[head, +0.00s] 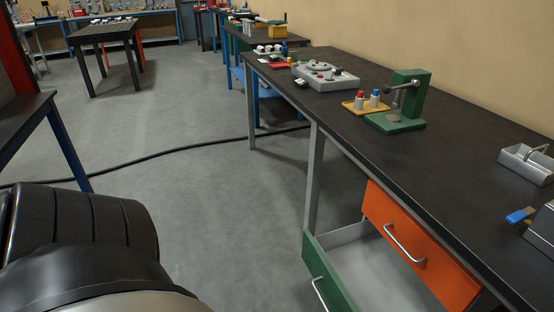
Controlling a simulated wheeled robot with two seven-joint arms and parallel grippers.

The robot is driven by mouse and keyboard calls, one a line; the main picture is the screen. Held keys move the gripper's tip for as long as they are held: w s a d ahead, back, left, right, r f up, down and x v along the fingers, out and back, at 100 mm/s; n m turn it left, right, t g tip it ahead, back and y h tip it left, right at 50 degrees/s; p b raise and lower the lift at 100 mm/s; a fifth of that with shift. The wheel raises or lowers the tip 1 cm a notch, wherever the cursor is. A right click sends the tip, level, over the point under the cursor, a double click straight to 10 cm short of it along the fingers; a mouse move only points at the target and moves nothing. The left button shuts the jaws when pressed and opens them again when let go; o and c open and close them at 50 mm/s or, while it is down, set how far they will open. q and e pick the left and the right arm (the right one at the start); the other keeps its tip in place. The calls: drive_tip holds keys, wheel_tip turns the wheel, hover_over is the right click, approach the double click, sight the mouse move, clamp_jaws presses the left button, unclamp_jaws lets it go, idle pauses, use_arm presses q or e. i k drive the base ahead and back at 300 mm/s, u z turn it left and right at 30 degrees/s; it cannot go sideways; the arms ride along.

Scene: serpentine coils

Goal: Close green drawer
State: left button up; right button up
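The green drawer (326,277) is at the lower right of the head view, under the long dark workbench. It is pulled out, with its pale empty inside showing behind the green front. A silver bar handle (319,293) is on its front, and the bottom of the drawer is cut off by the picture edge. Just above and to the right, an orange drawer (418,245) with a silver handle appears shut. Neither gripper is in view. A dark, rounded part of my own body fills the lower left.
The workbench (450,165) holds a green press (402,100), a wooden block with red and blue-capped bottles (366,105), a grey device (325,77) and a metal tray (526,163). A black cable (170,153) crosses the floor. Grey floor left of the drawer is clear.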

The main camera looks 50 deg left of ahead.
sight(354, 268)
drive_tip(key=u, duration=0.5)
drive_tip(key=k, duration=0.25)
drive_tip(key=u, duration=0.2)
drive_tip(key=i, duration=0.5)
